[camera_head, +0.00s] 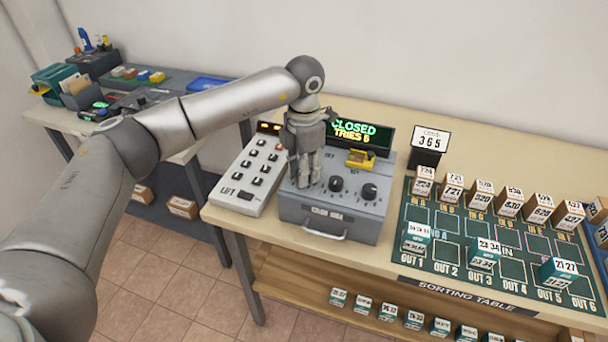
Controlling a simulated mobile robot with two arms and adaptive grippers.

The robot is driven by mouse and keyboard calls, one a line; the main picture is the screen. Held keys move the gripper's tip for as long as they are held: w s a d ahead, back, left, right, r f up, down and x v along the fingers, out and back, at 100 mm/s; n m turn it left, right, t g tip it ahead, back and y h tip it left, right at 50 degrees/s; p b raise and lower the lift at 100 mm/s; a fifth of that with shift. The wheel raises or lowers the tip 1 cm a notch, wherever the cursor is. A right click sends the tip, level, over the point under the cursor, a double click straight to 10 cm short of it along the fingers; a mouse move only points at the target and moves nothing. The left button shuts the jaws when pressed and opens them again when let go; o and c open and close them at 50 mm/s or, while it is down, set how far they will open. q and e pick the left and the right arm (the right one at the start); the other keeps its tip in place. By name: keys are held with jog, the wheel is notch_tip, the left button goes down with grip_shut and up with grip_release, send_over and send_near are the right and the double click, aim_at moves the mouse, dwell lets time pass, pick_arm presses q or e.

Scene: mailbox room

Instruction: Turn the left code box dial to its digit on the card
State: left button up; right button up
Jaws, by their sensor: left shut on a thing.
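The grey code box (337,212) stands on the table with a handle on its front. Its middle dial (336,184) and right dial (369,191) show as black knobs on top. My left gripper (307,183) points down over the left of the box top and is shut on the left dial, which its fingers hide. A display (360,134) behind the box reads "CLOSED TRIES 6". The code card (431,139) on a black stand reads 365. My right gripper is not in view.
A keypad panel (255,172) with several switches lies left of the box. A yellow lever piece (361,158) sits at the box's back. Right of it, the green sorting mat (450,250) holds several small labelled boxes.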

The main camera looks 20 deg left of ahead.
pick_arm(q)
jog(key=shift+m+b, duration=0.35)
jog(key=shift+m, duration=0.35)
jog(key=shift+r, duration=0.1)
jog(key=o, duration=1.1)
jog(key=shift+c, duration=0.2)
notch_tip(320, 180, up, 12)
